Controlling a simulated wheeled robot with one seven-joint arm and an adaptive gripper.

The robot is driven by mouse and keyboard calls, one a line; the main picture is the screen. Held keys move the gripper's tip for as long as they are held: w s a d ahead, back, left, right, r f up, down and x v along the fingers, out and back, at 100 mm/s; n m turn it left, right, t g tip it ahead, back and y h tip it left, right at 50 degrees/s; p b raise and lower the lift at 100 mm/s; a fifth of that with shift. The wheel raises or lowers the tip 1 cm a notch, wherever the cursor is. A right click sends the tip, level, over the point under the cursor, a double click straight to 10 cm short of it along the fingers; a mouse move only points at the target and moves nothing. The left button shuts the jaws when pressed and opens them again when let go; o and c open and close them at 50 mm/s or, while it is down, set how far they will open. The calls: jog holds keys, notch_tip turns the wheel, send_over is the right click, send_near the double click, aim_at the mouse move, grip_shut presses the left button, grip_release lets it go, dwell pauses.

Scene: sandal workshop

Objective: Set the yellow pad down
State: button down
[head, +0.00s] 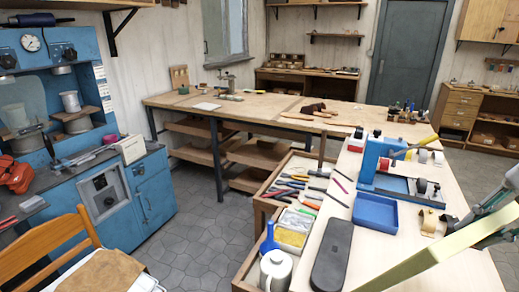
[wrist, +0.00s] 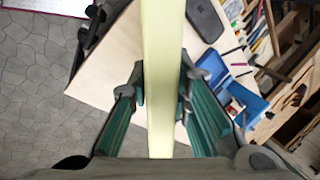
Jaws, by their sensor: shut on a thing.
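The yellow pad (head: 425,262) is a long, flat, pale yellow strip at the lower right of the head view. It slants from the bottom edge up to the right edge, in front of the pale wooden bench top (head: 318,262). My gripper (head: 492,222) is shut on it, partly cut off by the picture's right edge. In the wrist view the pad (wrist: 163,60) runs from top to bottom between the two green-padded fingers (wrist: 163,85). It looks held above the bench; the gap below it cannot be judged. Its far end is cut off.
On the bench are a black case (head: 332,254), a blue open tray (head: 375,212), a blue fixture (head: 372,160) and a tan roll (head: 429,222). A white jug (head: 276,270) and tool trays stand at its left. Bare bench top lies between case and tray.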

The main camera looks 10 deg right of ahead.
jog(key=shift+w+d+r, duration=0.2)
jog(key=shift+w+d, duration=0.1)
jog(key=shift+d, duration=0.25)
jog(key=w+d+f+p, duration=0.1)
jog(key=w+d+f, duration=0.1)
jog(key=d, duration=0.5)
jog(key=w+d+f+p, duration=0.2)
jog(key=w+d+f, duration=0.1)
jog(key=d, duration=0.4)
jog(key=shift+d, duration=0.35)
jog(key=c, duration=1.8)
grip_release()
jog(key=shift+s+f, duration=0.15)
jog(key=shift+f, duration=0.1)
jog(key=shift+c, duration=0.2)
jog(key=o, duration=0.4)
jog(key=shift+c, duration=0.2)
jog(key=shift+r, duration=0.15)
